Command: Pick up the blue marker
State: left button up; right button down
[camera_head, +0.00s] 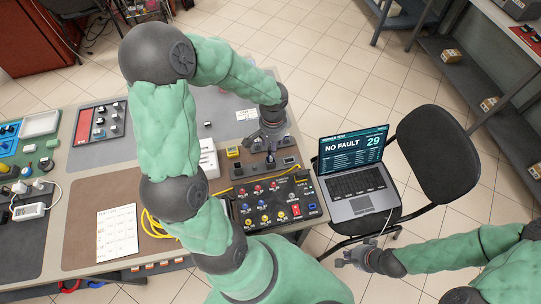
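I cannot make out a blue marker for sure in the head view. My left gripper (268,143) points down over a small dark panel with a yellow block at the back of the workbench. Its fingertips are too small and dark to show whether they hold anything. My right gripper (346,261) is off the bench's front right side, low in front of the chair with the laptop. Its fingers point left, and I see no object in them.
A control box (272,206) with colored knobs stands on the bench beside my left arm, near a yellow cable (152,224). A printed sheet (117,232) lies on a brown mat. A laptop (352,172) sits on a black chair (437,150). Trays (99,122) and small parts crowd the left.

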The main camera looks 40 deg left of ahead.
aim_at(270, 154)
pick_arm(q)
jog(key=shift+f, duration=0.95)
jog(key=shift+s+a+f+b, duration=0.1)
jog(key=shift+f+b, duration=0.2)
jog(key=shift+f, duration=0.6)
jog(key=shift+w+a+f+b, duration=0.15)
jog(key=shift+f+b, duration=0.15)
jog(key=shift+f, duration=0.55)
jog(key=shift+s+a+f+b, duration=0.15)
jog(key=shift+f+b, duration=0.15)
jog(key=shift+f, duration=0.6)
jog(key=shift+d, duration=0.1)
grip_shut()
